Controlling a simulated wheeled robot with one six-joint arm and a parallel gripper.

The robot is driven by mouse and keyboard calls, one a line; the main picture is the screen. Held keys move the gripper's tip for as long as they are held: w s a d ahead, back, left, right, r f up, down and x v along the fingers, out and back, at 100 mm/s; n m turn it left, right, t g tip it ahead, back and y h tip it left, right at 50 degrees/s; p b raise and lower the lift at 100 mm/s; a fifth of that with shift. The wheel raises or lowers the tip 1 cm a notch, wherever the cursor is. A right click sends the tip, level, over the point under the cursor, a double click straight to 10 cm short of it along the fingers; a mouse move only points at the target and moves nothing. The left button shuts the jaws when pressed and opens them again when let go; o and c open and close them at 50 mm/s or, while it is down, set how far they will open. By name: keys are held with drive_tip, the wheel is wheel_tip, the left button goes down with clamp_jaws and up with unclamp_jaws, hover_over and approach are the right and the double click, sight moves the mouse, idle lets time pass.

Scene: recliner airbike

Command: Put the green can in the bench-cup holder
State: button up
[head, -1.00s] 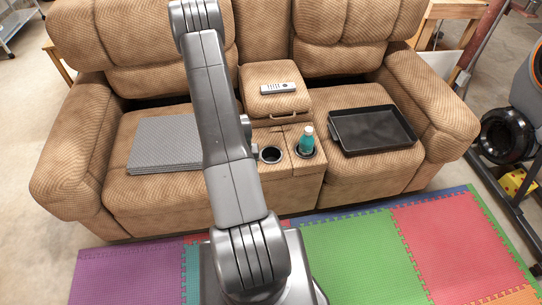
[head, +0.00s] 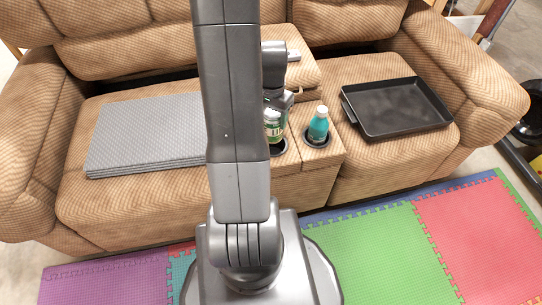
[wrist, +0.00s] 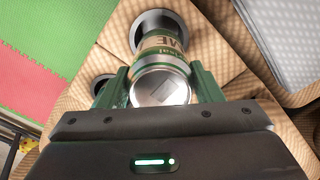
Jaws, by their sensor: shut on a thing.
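The green can (head: 272,124) with a cream label is held in my gripper (head: 278,100), which is partly hidden by my arm in the head view. In the wrist view the can (wrist: 160,62) sits between the two green fingers of my gripper (wrist: 160,80), its silver end facing the camera. The left cup holder (head: 280,150) of the bench console is right under the can. In the wrist view its dark opening (wrist: 150,22) lies just beyond the can's far end. I cannot tell whether the can's lower end is inside the rim.
A teal bottle (head: 318,124) with a white cap stands in the right cup holder, close to the can. A black tray (head: 398,106) lies on the right seat and a grey folded mat (head: 145,135) on the left seat.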

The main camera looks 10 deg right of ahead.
sight(273, 138)
wheel_tip(273, 138, down, 10)
drive_tip(key=b, duration=0.3)
drive_tip(key=shift+d, duration=0.15)
drive_tip(key=shift+f, duration=0.15)
drive_tip(key=o, duration=1.2)
wheel_tip(273, 138, up, 12)
drive_tip(key=p, duration=0.3)
drive_tip(key=shift+r, duration=0.25)
